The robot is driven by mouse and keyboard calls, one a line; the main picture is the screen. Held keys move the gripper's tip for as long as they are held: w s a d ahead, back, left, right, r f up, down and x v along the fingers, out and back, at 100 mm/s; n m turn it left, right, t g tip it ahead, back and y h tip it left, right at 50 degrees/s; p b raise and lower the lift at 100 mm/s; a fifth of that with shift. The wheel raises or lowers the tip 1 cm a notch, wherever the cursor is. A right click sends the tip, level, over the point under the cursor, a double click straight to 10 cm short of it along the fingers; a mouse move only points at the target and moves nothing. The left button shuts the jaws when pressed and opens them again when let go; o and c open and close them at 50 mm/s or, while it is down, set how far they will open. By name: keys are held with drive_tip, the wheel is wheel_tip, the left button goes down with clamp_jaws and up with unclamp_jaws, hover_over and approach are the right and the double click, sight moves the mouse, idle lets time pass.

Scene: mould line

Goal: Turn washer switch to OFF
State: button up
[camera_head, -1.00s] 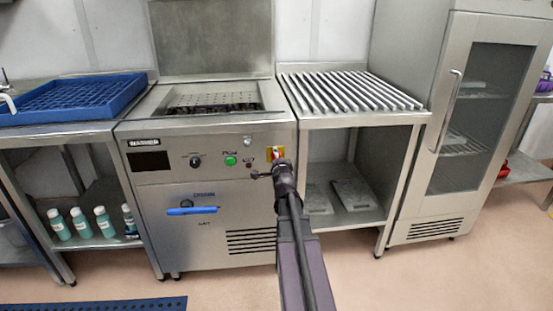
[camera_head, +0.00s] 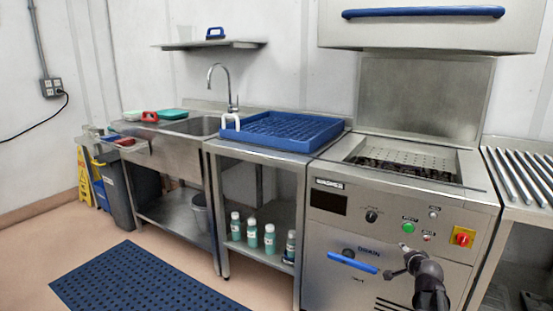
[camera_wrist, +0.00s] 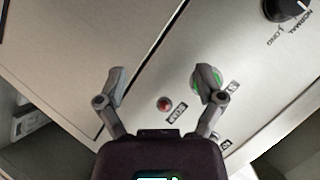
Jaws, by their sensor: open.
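The washer (camera_head: 390,225) is a steel machine with a front control panel. A red rotary switch on a yellow plate (camera_head: 463,237) sits at the panel's right; its setting is too small to read. A black knob (camera_head: 371,216), a green button (camera_head: 408,228) and a small red button (camera_head: 428,237) are left of it. My gripper (camera_head: 398,259) is in front of the panel, below and left of the yellow-plated switch. In the wrist view my gripper (camera_wrist: 162,82) is open and empty, its fingers either side of the red button (camera_wrist: 163,104); the yellow-plated switch is out of that view.
The washer's hood with a blue handle (camera_head: 425,12) is raised. A blue rack (camera_head: 280,132) lies on the table to the left, with several bottles (camera_head: 252,236) below. A blue drain handle (camera_head: 352,262) is left of my gripper. A slatted table (camera_head: 525,180) adjoins on the right.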

drive_tip(key=s+a+f+n+g+y, duration=0.3)
drive_tip(key=a+f+n+g, duration=0.15)
drive_tip(key=a, duration=0.75)
drive_tip(key=s+a+f+n+g, duration=0.3)
drive_tip(key=s+a+n+g, duration=0.15)
drive_tip(key=s+a, duration=0.3)
drive_tip(key=s+a+f+n+g, duration=0.2)
drive_tip(key=s+a+n+g, duration=0.25)
drive_tip(key=s+a, duration=0.35)
wheel_tip(320, 180, up, 32)
drive_tip(key=p, duration=3.2)
drive_tip(key=shift+s+d+f+t+h+p, duration=0.15)
drive_tip(key=shift+s+d+t+h+p, duration=0.2)
drive_tip(key=shift+d+h+p, duration=0.1)
